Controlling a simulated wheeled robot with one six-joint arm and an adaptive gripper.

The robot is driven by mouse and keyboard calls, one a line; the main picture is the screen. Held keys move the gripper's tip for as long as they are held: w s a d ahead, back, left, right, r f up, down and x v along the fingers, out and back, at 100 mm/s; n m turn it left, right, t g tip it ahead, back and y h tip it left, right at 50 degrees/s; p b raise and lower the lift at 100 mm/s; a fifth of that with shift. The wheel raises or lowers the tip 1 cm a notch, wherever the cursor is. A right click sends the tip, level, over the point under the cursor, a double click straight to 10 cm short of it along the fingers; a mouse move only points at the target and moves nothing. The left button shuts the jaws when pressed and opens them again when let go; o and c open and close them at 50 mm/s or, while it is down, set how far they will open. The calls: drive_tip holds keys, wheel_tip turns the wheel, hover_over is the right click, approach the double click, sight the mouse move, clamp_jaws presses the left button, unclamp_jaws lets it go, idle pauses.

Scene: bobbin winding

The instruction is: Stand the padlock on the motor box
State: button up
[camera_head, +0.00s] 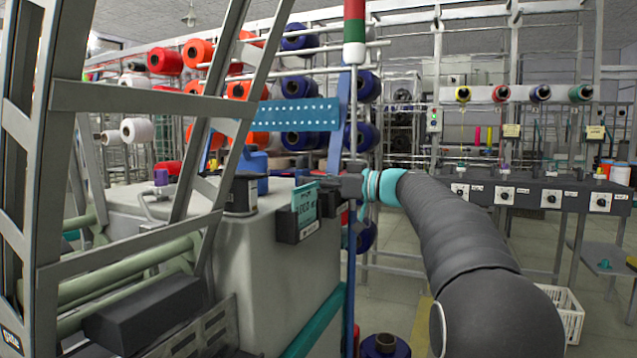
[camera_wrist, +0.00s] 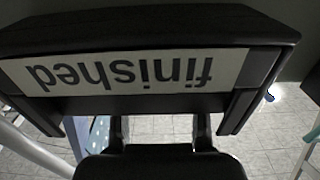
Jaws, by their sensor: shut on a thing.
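My gripper (camera_head: 335,190) reaches in from the right beside a pale cabinet (camera_head: 268,245). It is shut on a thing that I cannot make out. A dark holder (camera_head: 290,229) with a teal card (camera_head: 304,207) is close by its fingers. In the wrist view a dark holder labelled "finished" (camera_wrist: 140,72) fills the upper part and hides the fingertips of my gripper (camera_wrist: 160,128). I cannot identify the padlock in either view. A dark box (camera_head: 145,312) sits low at the left; I cannot tell whether it or the cabinet is the motor box.
A dark canister (camera_head: 240,196) stands on the cabinet top. A grey metal frame (camera_head: 150,100) crosses the left side. A bench with several dials (camera_head: 550,198) and a white crate (camera_head: 568,318) are at the right. Racks of coloured spools stand behind. Open floor lies right of the cabinet.

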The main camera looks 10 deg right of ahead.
drive_tip(key=o, duration=1.3)
drive_tip(key=shift+r+p, duration=0.2)
drive_tip(key=shift+p, duration=0.15)
drive_tip(key=b+v, duration=0.1)
drive_tip(key=v, duration=1.1)
drive_tip(key=shift+f+b, duration=0.1)
drive_tip(key=shift+b, duration=0.25)
